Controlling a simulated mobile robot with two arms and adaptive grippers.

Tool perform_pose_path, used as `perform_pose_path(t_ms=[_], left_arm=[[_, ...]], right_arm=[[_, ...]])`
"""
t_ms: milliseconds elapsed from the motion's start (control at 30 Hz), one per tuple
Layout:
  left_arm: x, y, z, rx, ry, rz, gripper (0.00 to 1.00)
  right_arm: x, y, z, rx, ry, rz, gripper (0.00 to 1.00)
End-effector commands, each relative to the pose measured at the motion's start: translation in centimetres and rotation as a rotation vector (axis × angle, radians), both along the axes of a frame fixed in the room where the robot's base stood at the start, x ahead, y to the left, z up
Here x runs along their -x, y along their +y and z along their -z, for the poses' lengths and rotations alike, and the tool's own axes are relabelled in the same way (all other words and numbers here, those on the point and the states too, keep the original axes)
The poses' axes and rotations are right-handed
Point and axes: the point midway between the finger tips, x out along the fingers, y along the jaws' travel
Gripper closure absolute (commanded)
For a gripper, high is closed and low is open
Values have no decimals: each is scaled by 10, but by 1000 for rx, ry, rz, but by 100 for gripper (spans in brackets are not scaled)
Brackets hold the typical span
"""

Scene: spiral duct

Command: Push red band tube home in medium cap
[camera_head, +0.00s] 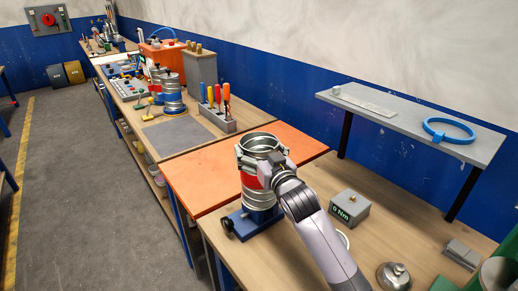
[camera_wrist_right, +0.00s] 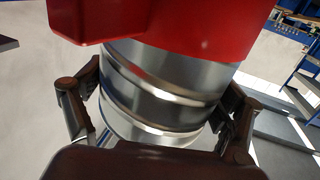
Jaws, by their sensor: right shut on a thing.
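The red band tube (camera_head: 248,180), a silver ribbed spiral duct with a red band, stands upright above the blue holder (camera_head: 252,222) at the edge of the bench. My right gripper (camera_head: 268,162) is shut on its upper silver part, above the band. In the right wrist view both fingers of the gripper (camera_wrist_right: 158,105) flank the ribbed metal (camera_wrist_right: 155,95), and the red band (camera_wrist_right: 175,22) fills the top. Silver ribbed metal (camera_head: 259,199) shows below the band; I cannot tell where the tube ends and the medium cap begins. My left gripper is not in view.
An orange mat (camera_head: 205,183) lies behind the holder. A grey box marked 0 Nm (camera_head: 349,209) and a metal domed part (camera_head: 394,277) stand to the right. A grey shelf (camera_head: 405,118) carries a blue ring (camera_head: 448,131). A tool rack (camera_head: 217,117) stands farther back.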

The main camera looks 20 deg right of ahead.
Motion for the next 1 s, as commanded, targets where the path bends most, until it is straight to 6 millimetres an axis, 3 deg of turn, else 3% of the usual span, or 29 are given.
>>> perform_pose_path(t_ms=[67,100,267,667,767,1000], left_arm=[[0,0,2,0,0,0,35],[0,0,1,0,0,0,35],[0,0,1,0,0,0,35],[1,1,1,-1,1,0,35],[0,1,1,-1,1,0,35],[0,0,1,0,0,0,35]], right_arm=[[0,0,3,0,1,0,73],[0,0,2,0,1,0,10],[0,0,2,0,1,0,0],[4,0,3,0,3,0,0],[16,-2,4,0,3,0,0],[67,-6,3,1,3,0,0]])
